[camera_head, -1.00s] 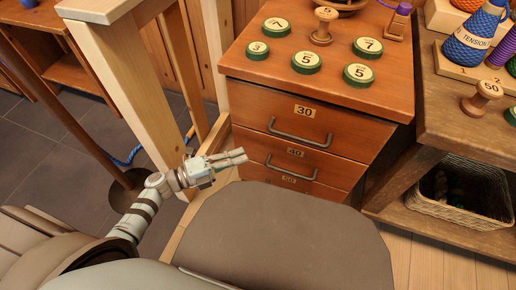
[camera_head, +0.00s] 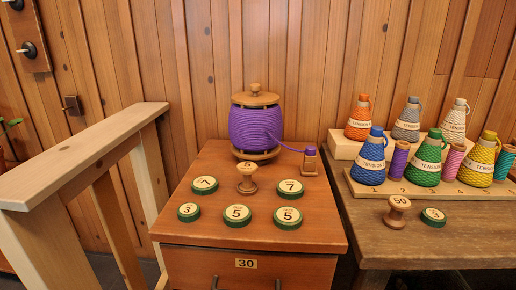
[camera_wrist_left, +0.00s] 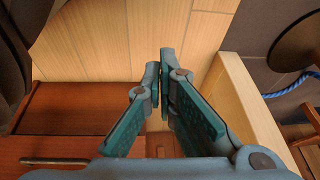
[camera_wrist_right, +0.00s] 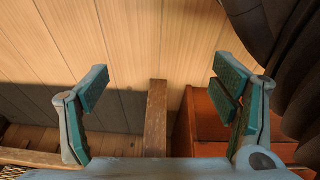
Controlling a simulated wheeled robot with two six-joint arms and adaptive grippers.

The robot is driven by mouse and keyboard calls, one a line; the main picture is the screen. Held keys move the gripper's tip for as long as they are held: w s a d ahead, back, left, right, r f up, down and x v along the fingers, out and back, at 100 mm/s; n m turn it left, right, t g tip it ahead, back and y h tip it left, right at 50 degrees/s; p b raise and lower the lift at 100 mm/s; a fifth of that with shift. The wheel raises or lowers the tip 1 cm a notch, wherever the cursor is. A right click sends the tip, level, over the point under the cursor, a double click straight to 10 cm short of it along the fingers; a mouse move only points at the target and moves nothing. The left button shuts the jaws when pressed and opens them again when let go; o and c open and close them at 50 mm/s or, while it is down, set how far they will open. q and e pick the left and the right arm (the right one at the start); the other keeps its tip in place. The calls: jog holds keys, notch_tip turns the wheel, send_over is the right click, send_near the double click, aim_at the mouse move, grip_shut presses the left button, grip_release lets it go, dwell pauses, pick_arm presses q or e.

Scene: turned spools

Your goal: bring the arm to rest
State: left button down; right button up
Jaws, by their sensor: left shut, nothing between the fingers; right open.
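My left gripper (camera_wrist_left: 165,80) shows in the left wrist view with its two fingers shut together and nothing between them. It hangs over the wooden floor, with a drawer cabinet (camera_wrist_left: 80,112) to the left and a pale wooden beam (camera_wrist_left: 255,115) to the right. My right gripper (camera_wrist_right: 162,90) shows in the right wrist view with its fingers wide apart and empty. Below it are floor planks and a narrow wooden post (camera_wrist_right: 156,120). Neither arm shows in the head view.
The drawer cabinet (camera_head: 170,225) carries a large purple spool (camera_head: 255,128), a small wooden spool (camera_head: 247,180) and several green numbered discs (camera_head: 237,214). A workbench (camera_head: 440,247) at right holds coloured cones (camera_head: 370,160). A wooden frame (camera_head: 80,155) stands at left.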

pick_arm(q)
jog(key=s+r+g+p, duration=0.2)
jog(key=s+r+p, duration=1.4)
jog(key=p, duration=1.1)
notch_tip(320, 180, up, 2)
jog(key=shift+s+r+g+p, duration=0.2)
jog(key=shift+s+g+p, duration=0.15)
jog(key=shift+s+g, duration=0.05)
pick_arm(e)
jog(key=s+d+r+g, duration=0.1)
jog(key=s+r+g, duration=0.1)
jog(key=s+r, duration=1.2)
notch_tip(320, 180, up, 5)
jog(key=shift+s+d+r+n, duration=0.1)
jog(key=shift+s+d+n, duration=0.1)
jog(key=shift+d+n, duration=0.15)
